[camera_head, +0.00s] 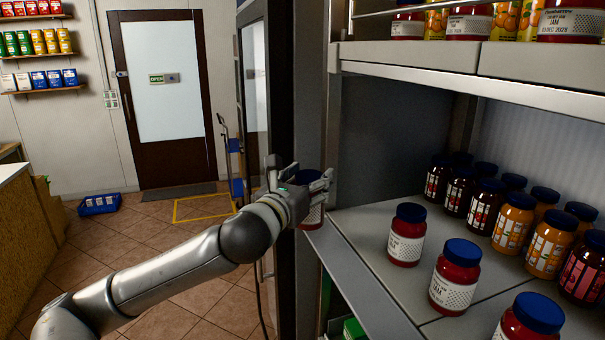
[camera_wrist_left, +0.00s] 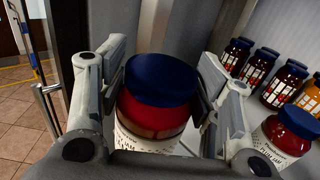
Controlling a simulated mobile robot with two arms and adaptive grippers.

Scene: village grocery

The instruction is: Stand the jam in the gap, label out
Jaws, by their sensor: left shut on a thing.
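My left gripper (camera_head: 308,184) is shut on a jam jar (camera_head: 311,213) with a blue lid and white label, at the left front edge of the fridge shelf (camera_head: 345,262). In the left wrist view the jar (camera_wrist_left: 158,105) is upright between the two fingers (camera_wrist_left: 160,85), its label partly in view below the red jam. Whether the jar's base touches the shelf is hidden. Similar jam jars stand on the shelf to the right: one nearest (camera_head: 407,235), one in the middle (camera_head: 455,277) and one at the front (camera_head: 530,320), with labels facing out. My right gripper is not in view.
Darker and orange jars (camera_head: 512,224) stand in rows farther back on the shelf. An upper shelf (camera_head: 430,65) with jars and cans hangs above. A dark door frame (camera_head: 292,120) is close on the left. Bare shelf lies left of the nearest standing jar.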

